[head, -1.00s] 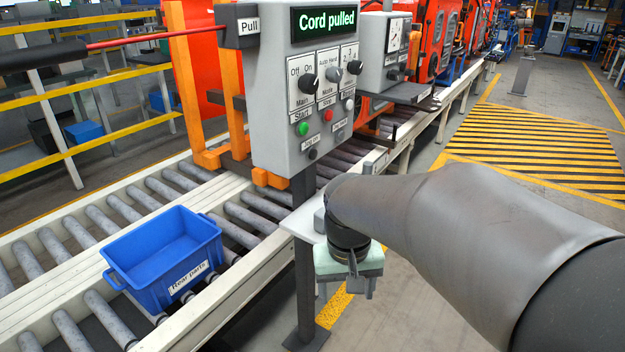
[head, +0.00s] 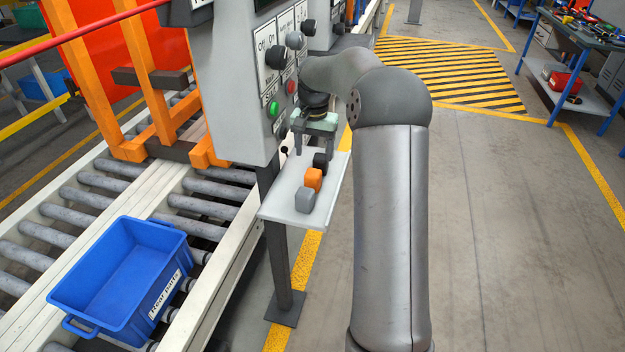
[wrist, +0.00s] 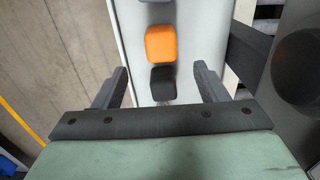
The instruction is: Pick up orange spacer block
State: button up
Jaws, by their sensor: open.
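The orange spacer block (head: 313,179) sits on a narrow light-grey shelf (head: 284,206) below the control box, between a black block (head: 320,161) and a grey block (head: 305,199). In the wrist view the orange block (wrist: 160,44) lies ahead of my gripper, with the black block (wrist: 162,83) nearer and part of the grey block at the top edge. My gripper (wrist: 160,80) is open, its fingers on either side of the black block's line; I cannot tell its height above the shelf. In the head view my gripper (head: 316,148) is at the shelf's far end, beside the control box.
The control box (head: 245,90) with knobs and buttons stands close to the left of my gripper, on a dark post (head: 277,250). A blue bin (head: 120,275) sits on the roller conveyor at left. Open floor lies to the right.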

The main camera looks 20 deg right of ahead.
aim_at(314, 171)
notch_tip(314, 171, down, 10)
jog(key=shift+f+p, duration=0.25)
jog(key=shift+p, duration=0.45)
jog(key=c, duration=1.1)
